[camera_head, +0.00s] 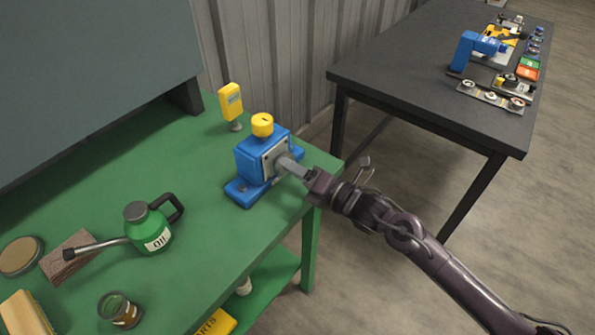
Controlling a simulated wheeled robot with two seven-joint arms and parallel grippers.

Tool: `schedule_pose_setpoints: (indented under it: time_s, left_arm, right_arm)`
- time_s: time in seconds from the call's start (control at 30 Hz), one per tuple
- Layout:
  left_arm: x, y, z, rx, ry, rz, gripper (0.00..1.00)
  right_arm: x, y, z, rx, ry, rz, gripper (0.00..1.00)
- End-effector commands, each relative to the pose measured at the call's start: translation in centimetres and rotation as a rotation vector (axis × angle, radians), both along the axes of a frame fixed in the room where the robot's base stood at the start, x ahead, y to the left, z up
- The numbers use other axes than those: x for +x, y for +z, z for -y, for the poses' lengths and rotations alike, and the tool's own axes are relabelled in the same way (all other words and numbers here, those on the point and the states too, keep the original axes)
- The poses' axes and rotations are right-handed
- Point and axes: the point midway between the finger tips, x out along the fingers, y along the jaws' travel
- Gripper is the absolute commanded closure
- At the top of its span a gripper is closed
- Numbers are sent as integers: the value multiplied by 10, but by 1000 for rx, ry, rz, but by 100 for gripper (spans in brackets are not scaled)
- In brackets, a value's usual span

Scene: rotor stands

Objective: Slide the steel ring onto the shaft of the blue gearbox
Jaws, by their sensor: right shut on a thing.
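The blue gearbox (252,161) stands on the green bench near its right edge, with a yellow cap on top and a grey plate on its right face. My right gripper (287,165) reaches in from the right and is right at that face, where the shaft would be. It is shut on a small grey piece, which I take to be the steel ring. The fingers hide most of the ring and the shaft, so I cannot tell whether the ring is around the shaft or only in front of it. My left gripper is not in view.
The green bench (199,199) also holds a green oil can (150,230), a brown block (68,258), a jar (120,311) and a yellow tag on a stand (230,103). A black table (421,72) with a blue device (470,49) and small parts stands behind right.

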Motion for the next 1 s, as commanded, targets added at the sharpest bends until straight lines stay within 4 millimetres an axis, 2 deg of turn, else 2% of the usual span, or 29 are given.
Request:
schedule_pose_setpoints:
  time_s: [0.3,0.73,0.77,0.93,1.0]
  left_arm:
    - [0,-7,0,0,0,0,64]
    - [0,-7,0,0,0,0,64]
    - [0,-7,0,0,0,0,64]
    - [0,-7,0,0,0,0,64]
    - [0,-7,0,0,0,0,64]
  right_arm:
    - [6,0,-8,1,0,1,73]
    - [6,1,-9,1,0,1,73]
    - [6,1,-9,0,0,0,50]
    - [6,0,-9,0,0,0,28]
    - [6,0,-9,0,0,0,28]
